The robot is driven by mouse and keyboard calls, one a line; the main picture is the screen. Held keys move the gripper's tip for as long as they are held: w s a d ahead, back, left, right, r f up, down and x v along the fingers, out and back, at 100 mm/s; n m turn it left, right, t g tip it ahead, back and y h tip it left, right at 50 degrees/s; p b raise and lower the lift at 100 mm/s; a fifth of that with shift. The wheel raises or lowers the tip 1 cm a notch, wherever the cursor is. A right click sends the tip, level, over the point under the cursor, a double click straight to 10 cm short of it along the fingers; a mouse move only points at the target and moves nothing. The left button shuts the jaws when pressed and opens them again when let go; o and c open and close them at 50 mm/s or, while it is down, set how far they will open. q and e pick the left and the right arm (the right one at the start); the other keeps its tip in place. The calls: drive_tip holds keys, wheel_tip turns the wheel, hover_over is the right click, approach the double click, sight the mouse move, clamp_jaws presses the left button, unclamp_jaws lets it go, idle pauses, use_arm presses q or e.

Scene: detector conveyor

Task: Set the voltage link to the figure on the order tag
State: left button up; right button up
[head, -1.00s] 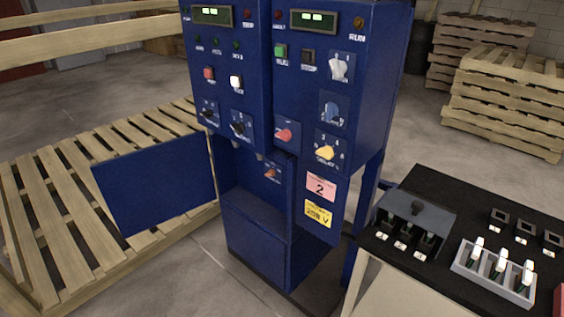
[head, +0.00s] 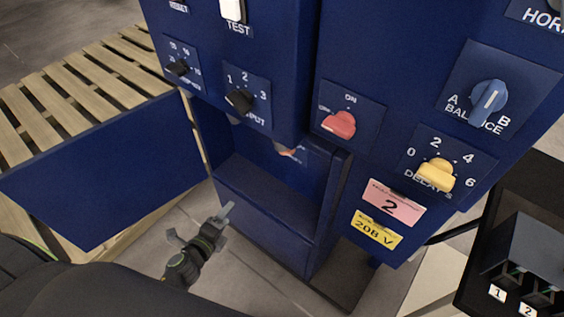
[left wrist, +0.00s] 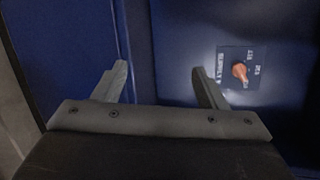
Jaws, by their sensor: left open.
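The voltage link appears to be an orange knob (head: 285,150) inside the open lower bay of the blue cabinet, partly hidden by the bay's upper edge. In the left wrist view the orange knob (left wrist: 239,71) sits on a small lit plate marked "SUPPLY V"; its figures are too small to read surely, as is its setting. The yellow order tag (head: 377,231) reads 208 V, below a pink tag (head: 393,204) with a 2. My left gripper (head: 226,212) is open and empty in front of the bay, apart from the knob. My right gripper is not in view.
An open blue door panel (head: 115,175) stands left of the bay. Above are a red knob (head: 339,124), a yellow knob (head: 437,174), a blue knob (head: 488,98) and black knobs (head: 240,100). A black table (head: 480,225) is at right, a wooden pallet (head: 75,90) at left.

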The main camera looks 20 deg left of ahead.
use_arm(q)
drive_tip(key=w+d+r+m+t+h+b, duration=0.1)
drive_tip(key=d+r+m+h, duration=0.2)
drive_tip(key=r+m, duration=0.3)
drive_tip(key=w+d+r+m+t+h+b, duration=0.1)
drive_tip(key=d+r+m+h+b, duration=0.15)
drive_tip(key=r+m, duration=0.35)
drive_tip(key=p, duration=0.2)
approach(284, 153)
drive_tip(key=w, duration=0.1)
drive_tip(key=shift+y, duration=0.25)
drive_tip(key=x, duration=0.7)
drive_tip(key=shift+w+d, duration=0.15)
drive_tip(key=shift+d, duration=0.2)
drive_tip(key=shift+w+d, duration=0.15)
drive_tip(key=shift+w, duration=0.35)
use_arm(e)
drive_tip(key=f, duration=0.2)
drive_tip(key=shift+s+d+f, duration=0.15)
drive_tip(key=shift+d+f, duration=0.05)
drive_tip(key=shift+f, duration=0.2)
use_arm(q)
drive_tip(key=shift+c, duration=0.4)
drive_tip(key=c, duration=0.9)
